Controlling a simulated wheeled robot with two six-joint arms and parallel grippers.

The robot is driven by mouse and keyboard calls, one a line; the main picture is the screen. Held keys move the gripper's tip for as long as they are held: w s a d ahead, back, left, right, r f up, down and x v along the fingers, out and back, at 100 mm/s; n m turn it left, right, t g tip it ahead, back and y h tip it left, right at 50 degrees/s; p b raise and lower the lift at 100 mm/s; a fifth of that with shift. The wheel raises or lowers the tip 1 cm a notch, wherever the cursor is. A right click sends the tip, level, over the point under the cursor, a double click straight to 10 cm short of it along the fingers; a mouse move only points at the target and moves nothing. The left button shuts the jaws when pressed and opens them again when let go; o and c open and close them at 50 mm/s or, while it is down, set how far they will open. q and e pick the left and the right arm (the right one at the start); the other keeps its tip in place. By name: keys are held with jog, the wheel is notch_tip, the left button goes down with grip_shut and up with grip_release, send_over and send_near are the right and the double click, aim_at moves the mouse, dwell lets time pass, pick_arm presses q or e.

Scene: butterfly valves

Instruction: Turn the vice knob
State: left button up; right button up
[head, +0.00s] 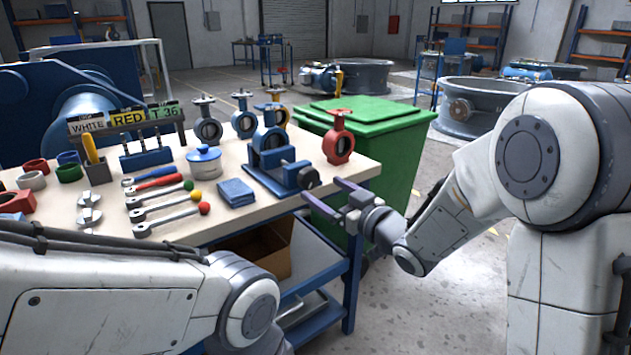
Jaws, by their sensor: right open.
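A blue vice (277,181) stands at the right front corner of the workbench, with a blue butterfly valve (269,138) upright at it. The vice knob (308,178) is a dark round piece on its right end, facing my right gripper. My right gripper (321,189) is open and empty, its two long fingers pointing left toward the knob. The fingertips look close to the knob; I cannot tell whether they touch it. My left arm crosses the lower left, and its gripper is out of view.
A red valve (338,140) stands right behind the vice. A green bin (398,135) is beyond the bench's right edge. Open floor lies at the right.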

jog(key=v, duration=0.4)
jog(key=shift+s+d, duration=0.15)
jog(key=s+a+f+m+g+h, duration=0.2)
jog(key=s+a+f+g+h, duration=0.1)
jog(key=s+f+g+h, duration=0.5)
jog(key=s+d+f+n+g+h, duration=0.1)
jog(key=s+f+g, duration=0.15)
jog(key=s, duration=0.95)
jog(key=s+f+g+h, duration=0.1)
jog(key=s+g, duration=0.3)
jog(key=s, duration=0.7)
notch_tip(320, 180, up, 32)
jog(key=p, duration=3.2)
jog(key=shift+d+f, duration=0.25)
jog(key=shift+d, duration=0.1)
